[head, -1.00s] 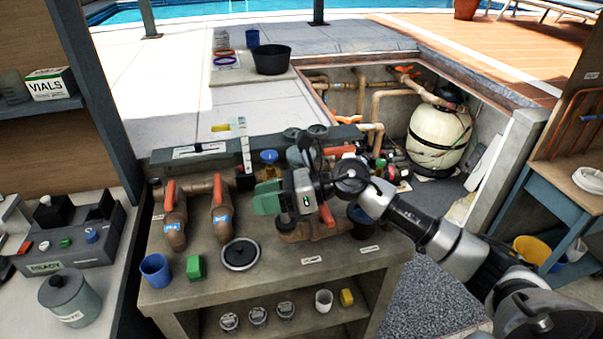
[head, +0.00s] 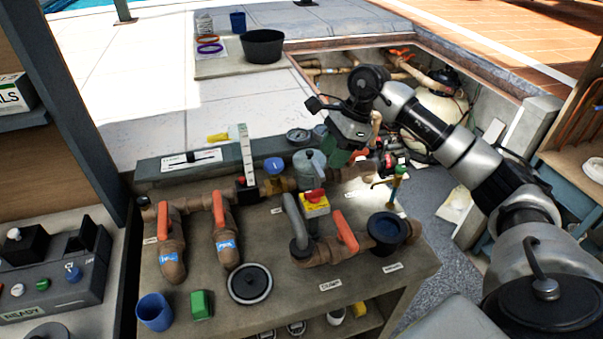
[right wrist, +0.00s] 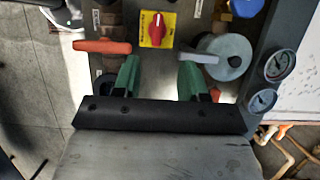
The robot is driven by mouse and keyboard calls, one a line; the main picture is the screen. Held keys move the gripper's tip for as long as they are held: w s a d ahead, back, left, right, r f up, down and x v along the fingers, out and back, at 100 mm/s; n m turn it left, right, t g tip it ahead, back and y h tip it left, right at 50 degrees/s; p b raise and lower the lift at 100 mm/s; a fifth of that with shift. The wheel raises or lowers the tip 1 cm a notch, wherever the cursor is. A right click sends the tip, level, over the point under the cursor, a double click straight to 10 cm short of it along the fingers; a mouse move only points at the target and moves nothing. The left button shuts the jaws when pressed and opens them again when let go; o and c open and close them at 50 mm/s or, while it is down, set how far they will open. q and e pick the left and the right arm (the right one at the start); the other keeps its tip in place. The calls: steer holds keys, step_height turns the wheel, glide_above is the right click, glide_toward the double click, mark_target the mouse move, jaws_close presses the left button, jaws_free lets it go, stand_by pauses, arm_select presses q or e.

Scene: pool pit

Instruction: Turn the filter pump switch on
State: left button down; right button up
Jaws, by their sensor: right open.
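The filter pump switch (head: 315,203) is a red knob on a yellow plate, standing among the pipes on the bench. In the right wrist view, the red knob (right wrist: 154,28) shows beyond the fingertips, roughly centred between them. My right gripper (head: 338,154) is above and behind the switch, with green finger pads. In the right wrist view my right gripper (right wrist: 156,75) is open and empty, its two green fingers apart. It appears clear of the switch. My left gripper is out of view.
An orange valve handle (head: 344,232) and a grey lever (head: 295,222) flank the switch. A grey canister (head: 310,170) stands behind it. A blue cup (head: 154,311), a green block (head: 201,304) and a round black lid (head: 250,283) occupy the bench's front left.

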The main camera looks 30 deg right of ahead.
mark_target(315, 191)
steer(key=p+x, duration=0.1)
steer(key=x, duration=0.1)
steer(key=p+x, duration=0.1)
steer(key=x, duration=0.1)
steer(key=p+x, duration=0.1)
steer(key=x, duration=0.1)
steer(key=shift+s+a+f, duration=0.15)
steer(key=shift+s+a, duration=0.05)
steer(key=shift+s, duration=0.15)
steer(key=x, duration=0.2)
steer(key=shift+w+f+p, duration=0.25)
steer(key=shift+p, duration=0.1)
steer(key=shift+a+f, duration=0.2)
steer(key=shift+f, duration=0.4)
steer(key=shift+c, duration=0.7)
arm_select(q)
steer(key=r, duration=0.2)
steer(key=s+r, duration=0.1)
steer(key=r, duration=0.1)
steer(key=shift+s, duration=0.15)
arm_select(e)
steer(key=shift+s, duration=0.1)
jaws_close()
